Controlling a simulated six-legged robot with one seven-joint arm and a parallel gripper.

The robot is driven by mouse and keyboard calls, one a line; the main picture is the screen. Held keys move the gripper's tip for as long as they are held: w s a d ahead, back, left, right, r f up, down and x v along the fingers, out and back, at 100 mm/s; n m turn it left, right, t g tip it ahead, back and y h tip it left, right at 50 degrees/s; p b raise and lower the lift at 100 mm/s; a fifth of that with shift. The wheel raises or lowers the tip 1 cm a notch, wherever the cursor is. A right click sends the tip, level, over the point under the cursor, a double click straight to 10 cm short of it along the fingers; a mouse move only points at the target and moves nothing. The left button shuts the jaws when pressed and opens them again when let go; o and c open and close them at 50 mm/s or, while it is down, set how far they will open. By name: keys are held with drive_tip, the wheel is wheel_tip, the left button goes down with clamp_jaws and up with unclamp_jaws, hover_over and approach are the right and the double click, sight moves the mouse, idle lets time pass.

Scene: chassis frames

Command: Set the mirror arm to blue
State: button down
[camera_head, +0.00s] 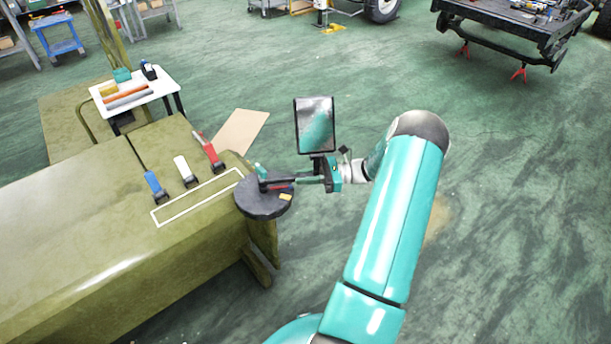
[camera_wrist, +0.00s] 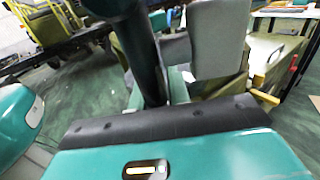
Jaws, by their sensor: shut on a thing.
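The mirror (camera_head: 315,125) is a dark-framed upright rectangle beside the olive body. Its grey panel also fills the upper middle of the wrist view (camera_wrist: 217,40). The mirror arm (camera_head: 300,181) is a thin dark bar running from a round dark disc (camera_head: 262,207) toward my gripper. The disc shows a yellow patch at its front right, a red patch beside the bar and a small green piece at the back. I cannot make out a blue patch on it. My gripper (camera_head: 325,176) is shut on the mirror arm below the mirror; its fingertips are partly hidden.
Blue (camera_head: 156,188), white (camera_head: 185,171) and red (camera_head: 208,152) levers stand on the olive body (camera_head: 80,235), beside a white outlined rectangle. A small white table (camera_head: 135,95) with coloured items stands behind. The green floor to the right is clear up to a dark cart (camera_head: 500,25).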

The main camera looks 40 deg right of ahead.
drive_tip(key=shift+w+d, duration=0.15)
drive_tip(key=shift+w, duration=0.05)
idle(0.6)
drive_tip(key=c, duration=1.3)
unclamp_jaws()
drive_tip(key=v, duration=1.3)
drive_tip(key=shift+s+d, duration=0.15)
drive_tip(key=shift+d, duration=0.2)
drive_tip(key=shift+s, duration=0.1)
